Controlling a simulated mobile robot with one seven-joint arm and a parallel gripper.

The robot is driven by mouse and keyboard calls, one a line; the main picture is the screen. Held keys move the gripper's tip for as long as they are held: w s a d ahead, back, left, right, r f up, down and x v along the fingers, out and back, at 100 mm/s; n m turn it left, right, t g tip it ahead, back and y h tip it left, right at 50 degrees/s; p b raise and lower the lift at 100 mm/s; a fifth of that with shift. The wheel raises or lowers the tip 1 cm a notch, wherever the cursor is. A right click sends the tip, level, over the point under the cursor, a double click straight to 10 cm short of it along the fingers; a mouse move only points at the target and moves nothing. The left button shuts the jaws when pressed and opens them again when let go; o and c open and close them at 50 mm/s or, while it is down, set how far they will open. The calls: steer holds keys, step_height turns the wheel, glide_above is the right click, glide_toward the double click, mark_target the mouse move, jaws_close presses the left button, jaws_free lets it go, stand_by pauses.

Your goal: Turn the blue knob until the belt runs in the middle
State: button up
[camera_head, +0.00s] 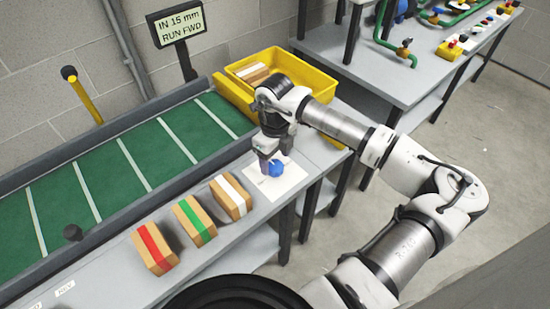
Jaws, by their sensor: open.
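The blue knob (276,169) stands on a white plate (289,183) on the grey bench beside the belt. My gripper (270,168) points down at the knob, its fingers open around or right beside it; I cannot tell whether they touch it. The fingers hide part of the knob. The green belt (125,165) with white cross stripes runs in a dark frame from lower left to upper right. A sign (177,24) behind it reads "IN 15 mm RUN FWD".
Boxes with a red (155,248), a green (194,221) and a white band (232,197) stand on the bench left of my gripper. A yellow bin (318,82) holding boxes is at the belt's far end. A black knob (72,232) and a yellow post (85,96) flank the belt.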

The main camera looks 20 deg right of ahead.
mark_target(276, 166)
steer(key=shift+f, duration=1.25)
steer(key=c, duration=1)
steer(key=shift+f, duration=0.1)
